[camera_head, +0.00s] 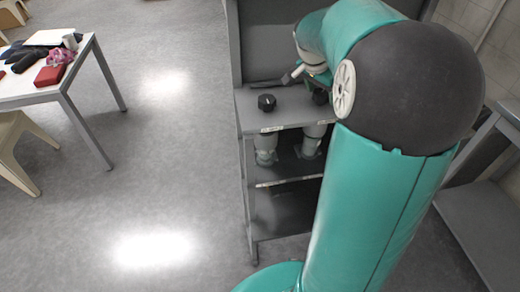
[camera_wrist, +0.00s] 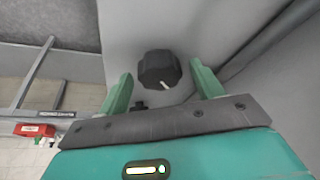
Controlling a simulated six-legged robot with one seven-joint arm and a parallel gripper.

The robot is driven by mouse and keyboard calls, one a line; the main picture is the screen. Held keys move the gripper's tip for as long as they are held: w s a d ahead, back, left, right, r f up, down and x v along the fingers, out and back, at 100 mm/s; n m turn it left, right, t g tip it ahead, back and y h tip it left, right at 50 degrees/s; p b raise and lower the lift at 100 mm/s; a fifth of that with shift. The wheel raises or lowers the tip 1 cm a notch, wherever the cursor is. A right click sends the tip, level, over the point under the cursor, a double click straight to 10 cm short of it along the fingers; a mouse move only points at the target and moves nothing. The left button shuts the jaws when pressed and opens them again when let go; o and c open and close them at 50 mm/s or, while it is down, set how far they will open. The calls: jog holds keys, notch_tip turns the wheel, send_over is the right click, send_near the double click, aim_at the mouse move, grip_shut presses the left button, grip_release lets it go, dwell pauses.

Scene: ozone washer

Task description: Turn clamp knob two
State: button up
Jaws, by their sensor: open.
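Two black knobs stand on the grey top of the washer cabinet (camera_head: 245,112) in the head view. The left knob (camera_head: 267,102) stands clear. The right knob (camera_head: 320,96) is partly hidden by my arm. In the wrist view one black knob (camera_wrist: 160,69) with a white pointer mark sits between the two green fingers of my gripper (camera_wrist: 160,72). The fingers are open, with a gap on each side of the knob. The knob seen there seems to be the right one. In the head view my gripper (camera_head: 296,74) is at the cabinet top, largely hidden by my arm.
A grey back panel (camera_head: 268,45) rises behind the knobs. Below the top are pale pipe fittings (camera_head: 265,148) and open shelves. A white table (camera_head: 45,90) with a red box (camera_head: 50,75) stands at the left. Grey floor (camera_head: 165,130) lies clear between.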

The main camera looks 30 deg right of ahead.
jog(key=n+t, duration=0.1)
jog(key=n, duration=0.1)
jog(key=n+t+y, duration=0.1)
jog(key=n, duration=0.2)
jog(key=shift+s+d+n, duration=0.15)
jog(key=shift+s+n, duration=0.05)
jog(key=shift+n, duration=0.1)
jog(key=n+y, duration=0.1)
jog(key=n, duration=0.2)
jog(key=n+t+y, duration=0.1)
jog(key=n, duration=0.2)
jog(key=shift+s+d, duration=0.1)
jog(key=shift+d, duration=0.05)
jog(key=v, duration=1.3)
jog(key=s+a+f+g, duration=0.35)
jog(key=a+f, duration=0.65)
jog(key=a, duration=0.5)
jog(key=s+a+n+t, duration=0.2)
jog(key=s+a+t, duration=0.2)
jog(key=a, duration=0.6)
jog(key=shift+s+a+r, duration=0.3)
jog(key=shift+s+a, duration=0.1)
jog(key=shift+s, duration=0.5)
jog(key=shift+w+d, duration=0.1)
